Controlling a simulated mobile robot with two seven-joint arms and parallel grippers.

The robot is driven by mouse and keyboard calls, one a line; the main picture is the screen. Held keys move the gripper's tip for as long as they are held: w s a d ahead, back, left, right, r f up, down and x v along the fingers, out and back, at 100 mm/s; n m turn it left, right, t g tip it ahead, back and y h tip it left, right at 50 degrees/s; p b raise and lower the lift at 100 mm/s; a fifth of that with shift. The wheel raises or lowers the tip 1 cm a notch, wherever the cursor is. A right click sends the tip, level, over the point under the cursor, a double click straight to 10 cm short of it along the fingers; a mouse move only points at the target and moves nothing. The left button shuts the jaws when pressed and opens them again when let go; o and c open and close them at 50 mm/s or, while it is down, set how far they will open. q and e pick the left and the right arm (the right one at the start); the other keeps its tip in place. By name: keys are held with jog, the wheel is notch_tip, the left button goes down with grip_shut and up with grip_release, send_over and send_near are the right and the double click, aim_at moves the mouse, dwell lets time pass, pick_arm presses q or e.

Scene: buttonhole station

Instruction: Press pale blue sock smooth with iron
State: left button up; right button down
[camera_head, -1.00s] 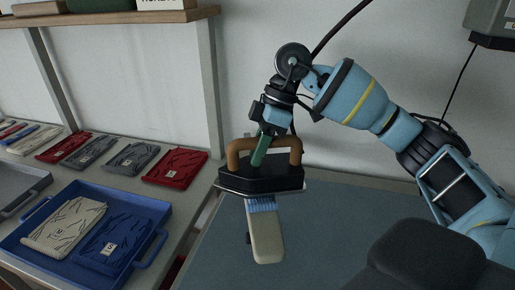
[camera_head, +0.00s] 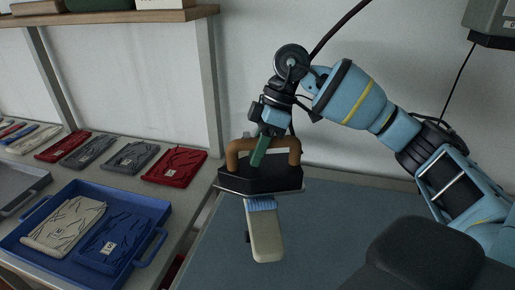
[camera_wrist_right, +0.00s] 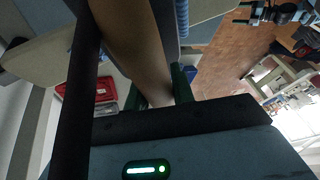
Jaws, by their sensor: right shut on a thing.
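The iron (camera_head: 260,179) has a dark body and an orange-brown arched handle. My right gripper (camera_head: 261,152), with green fingers, is shut on the handle, which also fills the middle of the right wrist view (camera_wrist_right: 135,45). The iron is over the far part of a narrow cream pressing board (camera_head: 266,240). A pale blue ribbed strip of the sock (camera_head: 262,204) shows on the board just in front of the iron; the rest is hidden. I cannot tell whether the soleplate touches it. A dark jointed part at the top right of the wrist view looks like my left gripper (camera_wrist_right: 262,13), too small to judge.
A blue tray (camera_head: 150,264) at the left holds a cream and a blue folded garment. Red and grey folded pieces (camera_head: 174,166) lie in a row behind it. A blue-grey table surface (camera_head: 335,225) is clear to the right of the board.

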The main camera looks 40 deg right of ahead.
pick_arm(q)
jog(key=shift+w+r, duration=0.1)
jog(key=shift+r, duration=0.05)
pick_arm(e)
jog(key=shift+f, duration=0.2)
dwell(0.6)
pick_arm(q)
jog(key=shift+w+r, duration=0.1)
jog(key=shift+r, duration=0.05)
pick_arm(e)
jog(key=shift+w+d+f, duration=0.15)
jog(key=shift+w+d, duration=0.3)
jog(key=shift+w, duration=0.35)
pick_arm(q)
jog(key=shift+w+r+p, duration=0.2)
jog(key=shift+r+p, duration=0.05)
jog(key=shift+p, duration=0.05)
pick_arm(e)
jog(key=shift+w+d+r, duration=0.1)
jog(key=shift+w+d, duration=0.2)
jog(key=shift+w, duration=0.3)
jog(key=shift+w+d+r, duration=0.15)
jog(key=shift+w+d, duration=0.1)
jog(key=shift+w, duration=0.35)
jog(key=shift+w+d+r, duration=0.1)
jog(key=shift+w+d, duration=0.2)
jog(key=shift+w, duration=0.3)
dwell(0.5)
